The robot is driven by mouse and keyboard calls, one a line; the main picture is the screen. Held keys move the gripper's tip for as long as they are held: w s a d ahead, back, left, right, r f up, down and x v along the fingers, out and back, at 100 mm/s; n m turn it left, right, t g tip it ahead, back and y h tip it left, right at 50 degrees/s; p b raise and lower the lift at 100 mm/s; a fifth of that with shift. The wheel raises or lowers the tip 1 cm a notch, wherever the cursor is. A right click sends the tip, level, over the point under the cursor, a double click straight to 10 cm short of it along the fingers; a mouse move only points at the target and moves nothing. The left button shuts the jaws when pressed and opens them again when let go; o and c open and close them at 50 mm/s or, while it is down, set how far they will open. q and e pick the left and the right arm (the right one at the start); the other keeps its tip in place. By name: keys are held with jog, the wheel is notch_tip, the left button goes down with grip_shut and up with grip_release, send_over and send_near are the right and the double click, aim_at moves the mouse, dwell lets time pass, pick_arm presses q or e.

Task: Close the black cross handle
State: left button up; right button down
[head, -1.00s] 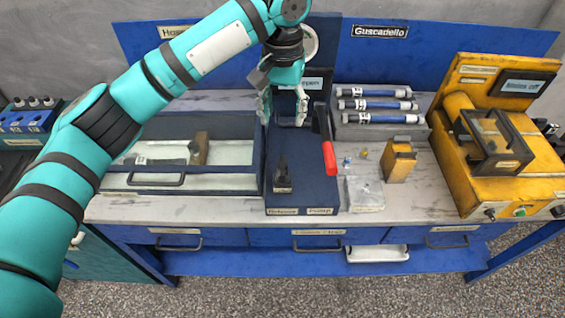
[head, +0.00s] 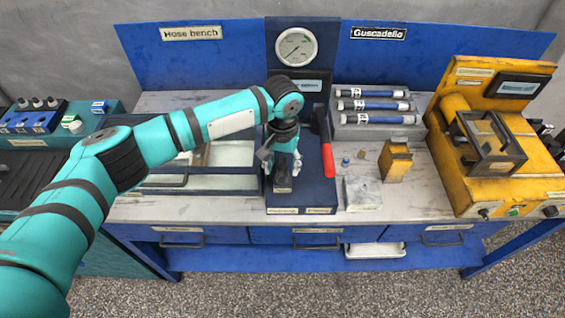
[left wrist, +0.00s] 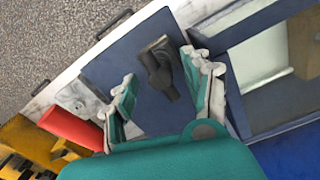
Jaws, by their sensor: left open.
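The black cross handle (head: 283,184) stands on the front of the dark blue pump panel (head: 315,195), above the left label. In the left wrist view the handle (left wrist: 158,66) lies between the two fingers and looks apart from both. My left gripper (head: 282,166) is open, pointing down over the handle and partly hiding it in the head view. Its fingers show in the left wrist view (left wrist: 160,72) with a wide gap. I cannot tell how far the handle is turned. My right gripper is not in view.
A lever with a red grip (head: 328,158) stands just right of my left gripper. A glass-topped hose box (head: 215,183) is on the left. A small yellow block (head: 395,162) and a yellow machine (head: 490,180) are on the right. A pressure gauge (head: 295,47) is behind.

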pick_arm(q)
jog(key=shift+f, duration=0.4)
jog(key=shift+c, duration=0.3)
grip_shut()
